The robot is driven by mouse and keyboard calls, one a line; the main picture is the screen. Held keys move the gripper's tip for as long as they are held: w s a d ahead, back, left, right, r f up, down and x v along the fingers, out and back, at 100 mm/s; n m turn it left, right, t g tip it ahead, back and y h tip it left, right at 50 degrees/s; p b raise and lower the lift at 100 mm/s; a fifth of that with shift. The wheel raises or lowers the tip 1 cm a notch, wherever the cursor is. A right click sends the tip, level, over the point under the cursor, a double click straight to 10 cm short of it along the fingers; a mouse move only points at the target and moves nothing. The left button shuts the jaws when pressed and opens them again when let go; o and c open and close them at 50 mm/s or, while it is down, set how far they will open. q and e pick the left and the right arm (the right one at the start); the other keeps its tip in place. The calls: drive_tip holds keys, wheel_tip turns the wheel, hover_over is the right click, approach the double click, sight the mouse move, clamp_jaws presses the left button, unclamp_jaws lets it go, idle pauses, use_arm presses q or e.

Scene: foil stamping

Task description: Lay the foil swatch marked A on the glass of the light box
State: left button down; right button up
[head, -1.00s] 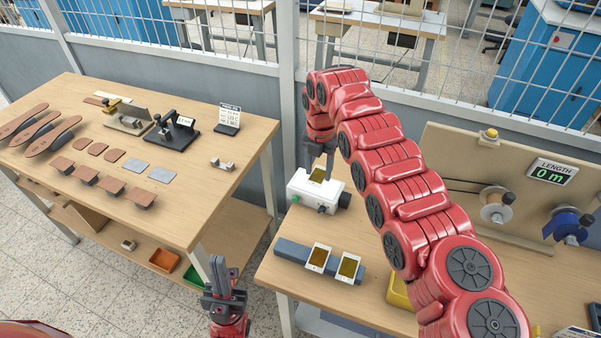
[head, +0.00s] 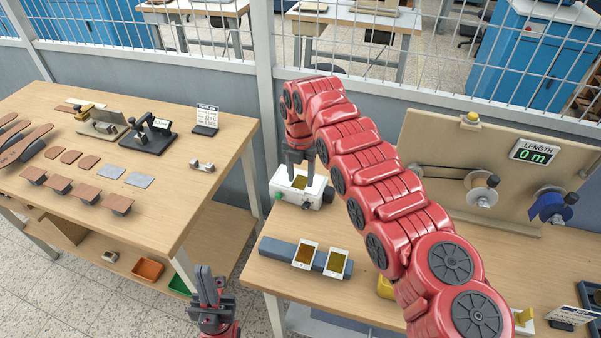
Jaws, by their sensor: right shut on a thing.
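My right gripper (head: 300,168) points down over the white light box (head: 284,190) on the right bench. It is shut on a small gold foil swatch (head: 300,182), which is at or just above the top of the box. I cannot tell whether it touches the glass, and no letter on it is readable. Two more gold swatches with white borders, one on the left (head: 306,254) and one on the right (head: 337,263), rest on a grey-blue block (head: 276,248) in front of the box. My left gripper (head: 207,284) points up between the benches, with its finger gap unclear.
A board with spools and a green "0 m" length display (head: 534,153) stands at the right. A yellow object (head: 385,288) is partly hidden by my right arm. The left bench (head: 170,205) holds leather pieces, grey squares and a black stamping tool (head: 149,135).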

drive_tip(key=shift+f, duration=0.45)
drive_tip(key=o, duration=1.4)
wheel_tip(320, 180, up, 5)
drive_tip(key=shift+b, duration=0.9)
wheel_tip(320, 180, up, 12)
drive_tip(key=p, duration=0.8)
drive_tip(key=shift+r, duration=0.25)
